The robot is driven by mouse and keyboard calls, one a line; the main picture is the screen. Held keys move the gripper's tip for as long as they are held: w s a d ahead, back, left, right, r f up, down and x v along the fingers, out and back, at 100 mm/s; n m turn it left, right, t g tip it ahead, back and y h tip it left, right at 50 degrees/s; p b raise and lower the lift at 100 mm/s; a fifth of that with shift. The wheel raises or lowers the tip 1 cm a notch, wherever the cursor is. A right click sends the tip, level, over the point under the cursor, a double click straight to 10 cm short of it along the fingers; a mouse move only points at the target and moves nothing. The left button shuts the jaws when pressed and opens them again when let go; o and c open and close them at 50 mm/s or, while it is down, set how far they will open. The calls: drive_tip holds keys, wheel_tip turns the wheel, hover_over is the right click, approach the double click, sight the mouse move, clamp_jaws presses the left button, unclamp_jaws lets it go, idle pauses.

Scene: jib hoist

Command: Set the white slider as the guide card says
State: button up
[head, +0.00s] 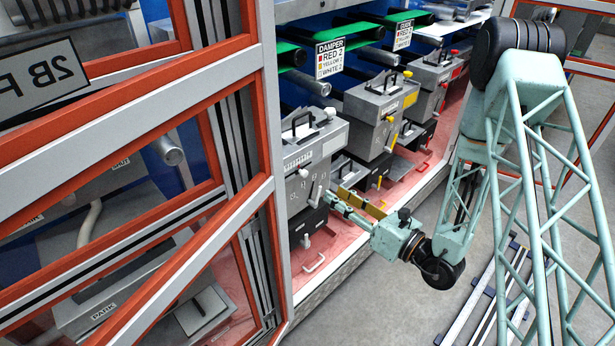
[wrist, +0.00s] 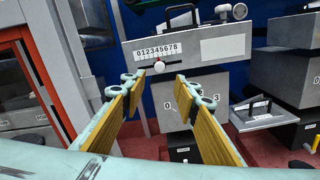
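The white slider (wrist: 159,64) is a small pale knob on the front of a grey box (wrist: 190,60). It sits below a scale numbered 0 to 8 (wrist: 157,50), near the middle of the scale; the exact mark is hard to read. The guide card (head: 330,58) hangs above the boxes and reads DAMPER, RED 2, YELLOW 2, WHITE 2. My gripper (wrist: 160,84) is open and empty, its yellow-padded fingers pointing at the box, one on each side of the slider and apart from it. In the head view my gripper (head: 333,201) is close to the box front.
A box with yellow knobs (head: 378,112) and one with red knobs (head: 436,80) stand farther along the row. A second card (head: 403,36) hangs there. A red-framed cabinet (head: 265,130) stands left of my gripper. Below the scale box is a black-fronted unit (wrist: 182,148).

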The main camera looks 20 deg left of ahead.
sight(306, 175)
drive_tip(key=shift+b+x, duration=0.65)
drive_tip(key=shift+x, duration=5.95)
